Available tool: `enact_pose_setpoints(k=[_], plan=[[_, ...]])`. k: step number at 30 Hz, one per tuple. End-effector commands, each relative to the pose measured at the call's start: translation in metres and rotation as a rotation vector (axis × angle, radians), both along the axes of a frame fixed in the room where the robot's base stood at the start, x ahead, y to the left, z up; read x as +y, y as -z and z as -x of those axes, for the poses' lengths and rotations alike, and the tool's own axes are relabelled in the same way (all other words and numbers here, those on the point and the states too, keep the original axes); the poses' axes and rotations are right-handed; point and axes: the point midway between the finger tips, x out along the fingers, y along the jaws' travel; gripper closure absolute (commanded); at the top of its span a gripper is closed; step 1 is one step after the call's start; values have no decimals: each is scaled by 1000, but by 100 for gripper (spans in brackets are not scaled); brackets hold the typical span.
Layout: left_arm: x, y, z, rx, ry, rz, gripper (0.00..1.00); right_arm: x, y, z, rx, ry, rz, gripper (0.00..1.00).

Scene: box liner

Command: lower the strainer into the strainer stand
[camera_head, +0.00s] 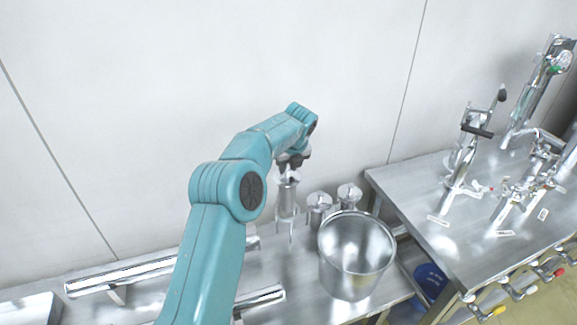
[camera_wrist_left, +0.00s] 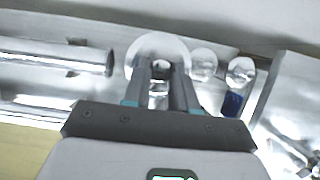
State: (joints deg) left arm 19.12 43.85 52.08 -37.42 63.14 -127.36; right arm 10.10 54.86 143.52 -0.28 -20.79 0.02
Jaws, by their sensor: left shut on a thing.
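My left gripper (camera_head: 291,160) reaches out over the back of the steel bench, pointing down. It is shut on the top of a shiny metal strainer (camera_head: 288,186), which hangs upright below it. In the left wrist view the fingers (camera_wrist_left: 160,72) close on its top, in front of a round shiny disc (camera_wrist_left: 157,48). Below the strainer, thin upright legs at the bench look like the strainer stand (camera_head: 290,222). I cannot tell whether the strainer touches it. My right gripper is not in view.
Two small metal canisters (camera_head: 319,207) (camera_head: 349,195) stand just right of the strainer. A large open steel pot (camera_head: 354,258) is in front of them. Horizontal metal tubes (camera_head: 125,274) lie at left. A higher steel counter (camera_head: 425,200) with taps is at right; the wall is close behind.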

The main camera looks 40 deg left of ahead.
Motion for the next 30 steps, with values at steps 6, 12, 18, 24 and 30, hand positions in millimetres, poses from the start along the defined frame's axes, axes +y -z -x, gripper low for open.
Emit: enact_pose_setpoints(k=[6,12,18,24,30], plan=[[1,22,-2,-1,0,-2,100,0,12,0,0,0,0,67],[0,41,-3,-1,0,-2,100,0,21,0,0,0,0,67],[1,59,-3,-2,-1,-1,100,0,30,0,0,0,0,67],[1,77,-3,-1,0,-2,100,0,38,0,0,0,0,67],[1,96,-3,-1,-1,-2,100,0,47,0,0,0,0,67]])
